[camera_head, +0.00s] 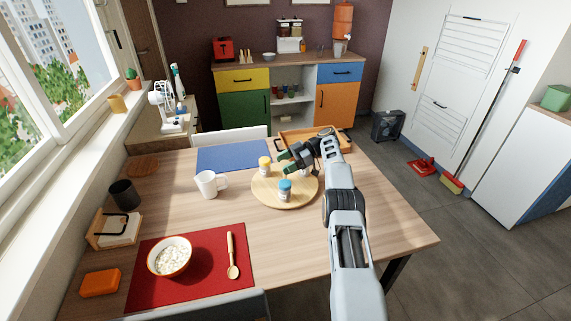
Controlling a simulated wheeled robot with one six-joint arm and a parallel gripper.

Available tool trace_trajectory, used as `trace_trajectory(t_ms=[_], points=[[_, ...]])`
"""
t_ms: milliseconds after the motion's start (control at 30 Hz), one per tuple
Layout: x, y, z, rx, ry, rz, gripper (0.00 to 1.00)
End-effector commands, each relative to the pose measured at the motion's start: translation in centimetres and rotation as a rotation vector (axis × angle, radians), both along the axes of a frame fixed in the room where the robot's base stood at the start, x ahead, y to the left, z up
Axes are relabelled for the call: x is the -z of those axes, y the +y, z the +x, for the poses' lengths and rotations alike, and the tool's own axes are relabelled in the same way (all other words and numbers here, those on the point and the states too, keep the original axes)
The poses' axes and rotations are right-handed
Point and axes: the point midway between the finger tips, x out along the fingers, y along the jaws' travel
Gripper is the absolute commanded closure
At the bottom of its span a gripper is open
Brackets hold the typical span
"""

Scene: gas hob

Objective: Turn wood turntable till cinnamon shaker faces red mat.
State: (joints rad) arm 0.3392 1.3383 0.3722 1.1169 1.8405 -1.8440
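The round wood turntable (262,195) stands on the wooden table. A shaker with a yellow lid (265,166) stands on its back left part, and a shaker with a blue lid (285,191) stands near its front. Labels are too small to read, so I cannot tell which shaker is cinnamon. My gripper (287,162) is over the back of the turntable, its green-tipped fingers apart and pointing left. My gripper and arm hide part of the turntable's back right, where a pale object partly shows. The red mat (205,285) lies at the table's front left, apart from the turntable.
A white mug (209,184) stands left of the turntable. A blue mat (232,156) and an orange-brown tray (342,142) lie behind it. A bowl (169,257) and wooden spoon (231,256) rest on the red mat. The table's right side is clear.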

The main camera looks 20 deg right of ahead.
Motion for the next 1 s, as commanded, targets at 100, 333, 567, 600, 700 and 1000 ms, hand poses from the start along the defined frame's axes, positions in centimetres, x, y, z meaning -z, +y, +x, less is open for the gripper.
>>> trace_trajectory(t_ms=[100,333,567,600,700,1000], points=[[0.0,0.0,0.0,0.001,0.0,-0.001,0.35],[-1.0,0.0,0.0,0.001,-0.004,-0.001,0.35],[-2.8,0.0,-0.3,0.0,-0.002,-0.001,0.35],[-3.0,0.0,-0.5,0.0,-0.003,-0.002,0.35],[-3.6,0.1,-1.0,0.0,-0.003,-0.001,0.35],[-7.3,0.3,-3.8,0.0,-0.002,-0.002,0.35]])
